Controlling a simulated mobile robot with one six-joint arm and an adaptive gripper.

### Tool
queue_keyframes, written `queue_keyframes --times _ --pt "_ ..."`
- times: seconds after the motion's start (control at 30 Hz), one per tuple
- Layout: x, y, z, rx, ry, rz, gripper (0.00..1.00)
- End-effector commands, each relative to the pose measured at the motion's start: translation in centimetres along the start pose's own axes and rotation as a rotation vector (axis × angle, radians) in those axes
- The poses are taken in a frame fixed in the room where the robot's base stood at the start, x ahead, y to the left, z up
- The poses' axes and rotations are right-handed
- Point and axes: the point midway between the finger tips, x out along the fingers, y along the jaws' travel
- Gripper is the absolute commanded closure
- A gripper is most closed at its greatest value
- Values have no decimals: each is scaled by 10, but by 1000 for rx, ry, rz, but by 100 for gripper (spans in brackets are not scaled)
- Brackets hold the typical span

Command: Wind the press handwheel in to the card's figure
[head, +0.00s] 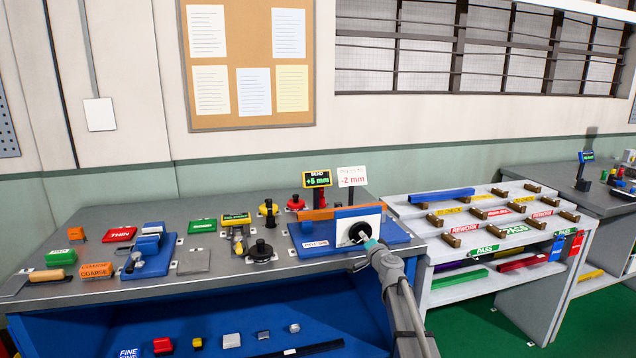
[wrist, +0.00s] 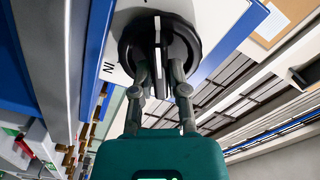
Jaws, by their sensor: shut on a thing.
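The press handwheel (head: 359,232) is a black wheel on the white front face of the press, which stands on a blue base (head: 302,240) at the right of the grey bench. In the wrist view the handwheel (wrist: 158,50) fills the top middle, with a white bar across it. My gripper (wrist: 160,75) is shut on the handwheel, one finger on each side of its middle. The white card (head: 352,178) above the press reads -2 mm. A black display (head: 317,180) beside it reads +5 mm. An orange bar (head: 335,212) lies along the press.
The bench left of the press holds a black knob (head: 261,250), a green block (head: 202,226), a red THIN block (head: 119,234) and a blue fixture (head: 150,255). A white rack (head: 450,298) with PASS and REWORK labels stands close to the right of my arm.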

Motion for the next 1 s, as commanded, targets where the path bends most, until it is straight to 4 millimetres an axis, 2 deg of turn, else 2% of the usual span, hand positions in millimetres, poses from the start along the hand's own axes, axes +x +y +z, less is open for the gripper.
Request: queue_keyframes --times 0.2,0.73,1.0 --pt "0 0 0 148 1 0 100" --pt "0 0 -1 206 2 1 100" --pt "0 0 -1 376 2 1 100"
